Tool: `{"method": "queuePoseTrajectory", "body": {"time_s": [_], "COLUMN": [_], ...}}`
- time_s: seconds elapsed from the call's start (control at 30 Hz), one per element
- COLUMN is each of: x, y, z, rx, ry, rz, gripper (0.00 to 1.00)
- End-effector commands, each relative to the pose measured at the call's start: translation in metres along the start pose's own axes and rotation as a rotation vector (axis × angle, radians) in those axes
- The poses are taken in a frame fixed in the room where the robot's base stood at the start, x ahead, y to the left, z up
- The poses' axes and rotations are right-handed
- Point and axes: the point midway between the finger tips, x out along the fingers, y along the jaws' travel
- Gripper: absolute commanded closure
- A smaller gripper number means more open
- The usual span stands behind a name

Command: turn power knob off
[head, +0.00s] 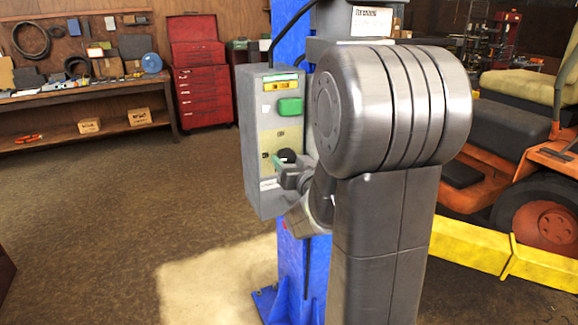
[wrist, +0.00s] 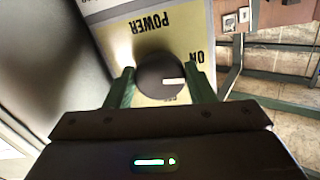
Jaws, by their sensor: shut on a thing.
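The power knob (wrist: 157,72) is round and black with a white mark on its right side in the wrist view. It sits on a yellow panel below an upside-down "POWER" label (wrist: 148,27). "ON" (wrist: 197,57) is at its upper right, and a partly hidden label shows just below it. My gripper (wrist: 160,70) has a green finger on each side of the knob and is shut on it. In the head view the knob (head: 287,155) is on the front of the grey control box (head: 255,150), with my gripper (head: 284,163) at it, partly hidden by my arm.
A green button (head: 290,107) is higher on the box. The box is beside a blue lift post (head: 290,25). An orange mower (head: 535,180) stands on the right. A workbench (head: 85,95) and red tool chest (head: 200,85) are at the back. The floor at left is clear.

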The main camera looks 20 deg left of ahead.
Motion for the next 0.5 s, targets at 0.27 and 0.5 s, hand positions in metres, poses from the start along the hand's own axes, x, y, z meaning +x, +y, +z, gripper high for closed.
{"method": "queuePoseTrajectory", "body": {"time_s": [0.27, 0.5], "x": [0.0001, 0.0000], "y": [-0.0003, -0.0013], "z": [0.0021, 0.0008], "rx": [0.249, 0.477], "ry": [0.003, 0.001], "rz": [-0.001, -0.001], "gripper": [0.74, 0.74]}}
